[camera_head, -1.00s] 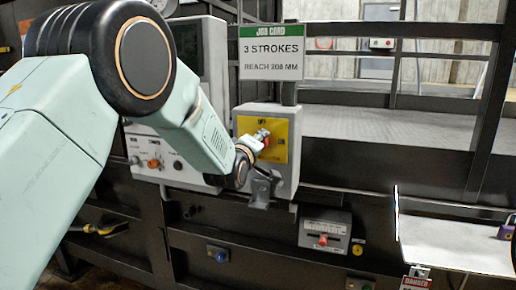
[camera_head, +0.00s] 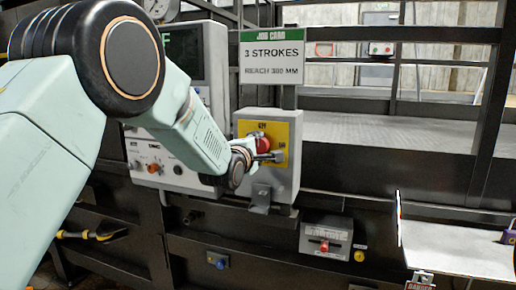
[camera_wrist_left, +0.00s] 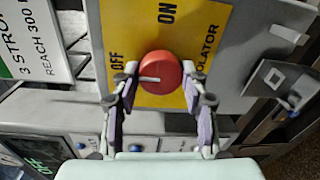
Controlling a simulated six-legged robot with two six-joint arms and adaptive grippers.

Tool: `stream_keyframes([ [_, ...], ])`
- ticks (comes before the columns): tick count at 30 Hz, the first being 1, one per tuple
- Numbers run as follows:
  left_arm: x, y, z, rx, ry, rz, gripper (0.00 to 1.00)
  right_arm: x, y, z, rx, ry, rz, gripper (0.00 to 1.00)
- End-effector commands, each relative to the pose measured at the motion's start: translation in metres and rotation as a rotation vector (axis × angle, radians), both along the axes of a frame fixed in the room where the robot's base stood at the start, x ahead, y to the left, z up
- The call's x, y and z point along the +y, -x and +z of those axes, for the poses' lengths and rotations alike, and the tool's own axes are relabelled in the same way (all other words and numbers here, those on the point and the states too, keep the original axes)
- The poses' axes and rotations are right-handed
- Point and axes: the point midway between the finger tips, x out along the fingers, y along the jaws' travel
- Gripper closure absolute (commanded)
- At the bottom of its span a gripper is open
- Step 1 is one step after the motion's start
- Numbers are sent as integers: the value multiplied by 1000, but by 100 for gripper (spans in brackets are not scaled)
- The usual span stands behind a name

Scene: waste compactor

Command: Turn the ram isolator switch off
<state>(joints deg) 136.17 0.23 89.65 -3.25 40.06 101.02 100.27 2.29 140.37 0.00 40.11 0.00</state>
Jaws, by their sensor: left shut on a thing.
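The ram isolator switch is a round red knob (camera_wrist_left: 160,72) on a yellow plate (camera_wrist_left: 205,25) marked OFF, ON and ISOLATOR. In the left wrist view the knob's white line points left, towards the OFF side. In the head view the knob (camera_head: 263,145) shows on the yellow front of a grey box (camera_head: 284,186), partly hidden by my gripper. My left gripper (camera_head: 272,157) is at the knob. In the left wrist view its two fingers (camera_wrist_left: 167,88) are on either side of the knob, shut on it.
A job card sign (camera_head: 272,58) stands above the box. A control panel (camera_head: 165,160) with knobs is to its left. A small grey box with a red button (camera_head: 325,240) sits below right. A pale shelf (camera_head: 455,250) juts out at the right.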

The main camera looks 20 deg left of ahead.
Motion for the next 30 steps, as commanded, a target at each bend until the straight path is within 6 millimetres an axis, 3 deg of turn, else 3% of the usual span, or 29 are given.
stream_keyframes([
  [15, 0, 0, 2, -2, 21, 1, 87, 0, 0, 0, 0, 0, 0, 100],
  [16, 0, 0, 2, -2, 21, 1, 55, 0, 0, 0, 0, 0, 0, 100],
  [24, 0, 0, 1, 0, 19, 0, 33, 0, 0, 0, 0, 0, 0, 100],
  [30, 0, 0, 0, 0, 19, 0, 33, 0, 0, 0, 0, 0, 0, 100],
])
